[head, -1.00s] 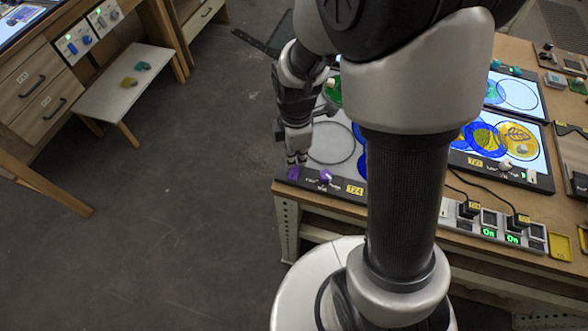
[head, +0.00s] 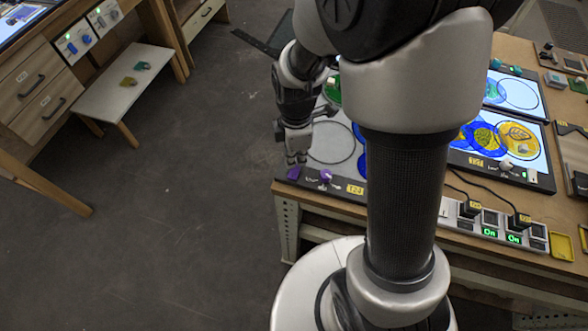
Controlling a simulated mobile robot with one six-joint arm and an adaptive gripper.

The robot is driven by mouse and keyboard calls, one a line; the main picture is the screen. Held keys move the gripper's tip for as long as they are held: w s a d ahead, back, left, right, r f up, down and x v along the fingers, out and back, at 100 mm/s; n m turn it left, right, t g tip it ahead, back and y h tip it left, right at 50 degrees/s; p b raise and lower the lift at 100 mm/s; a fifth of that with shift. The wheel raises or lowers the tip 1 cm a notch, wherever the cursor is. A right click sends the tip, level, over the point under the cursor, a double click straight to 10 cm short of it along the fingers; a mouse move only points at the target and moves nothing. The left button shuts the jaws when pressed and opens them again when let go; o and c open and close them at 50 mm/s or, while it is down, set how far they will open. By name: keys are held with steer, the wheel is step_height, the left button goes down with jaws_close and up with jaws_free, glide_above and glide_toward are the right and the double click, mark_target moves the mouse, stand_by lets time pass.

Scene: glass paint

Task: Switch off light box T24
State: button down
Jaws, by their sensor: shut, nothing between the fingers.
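Light box T24 (head: 333,141) lies at the left front of the workbench, partly hidden behind my arm. Its panel looks dull grey, unlike the bright white box to its right. Its yellow label (head: 355,189) is on the front edge. A purple switch (head: 294,173) sits at the box's front left corner, with a purple knob (head: 326,176) to its right. My gripper (head: 297,160) is shut and empty, pointing down just behind and above the purple switch. I cannot tell whether the fingertips touch it.
A lit light box (head: 520,158) with blue and yellow pieces lies to the right. A power strip (head: 490,228) with plugs and two green "On" displays runs along the bench's front edge. A side bench (head: 112,95) stands at the left, with open floor between.

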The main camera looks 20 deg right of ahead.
mark_target(296, 166)
steer(key=shift+f+b, duration=0.6)
steer(key=shift+f, duration=0.25)
steer(key=shift+r, duration=0.1)
stand_by(0.3)
step_height(296, 166, up, 7)
steer(key=p, duration=0.6)
stand_by(0.6)
steer(key=s+r+m+t, duration=0.2)
steer(key=s+r+m, duration=0.5)
steer(key=r, duration=0.3)
steer(key=s+r+m+t, duration=0.2)
steer(key=s+r+m, duration=0.6)
steer(key=r+m, duration=0.1)
steer(key=shift+r+m+t, duration=0.3)
steer(key=shift+r+m, duration=0.1)
steer(key=shift+r, duration=0.15)
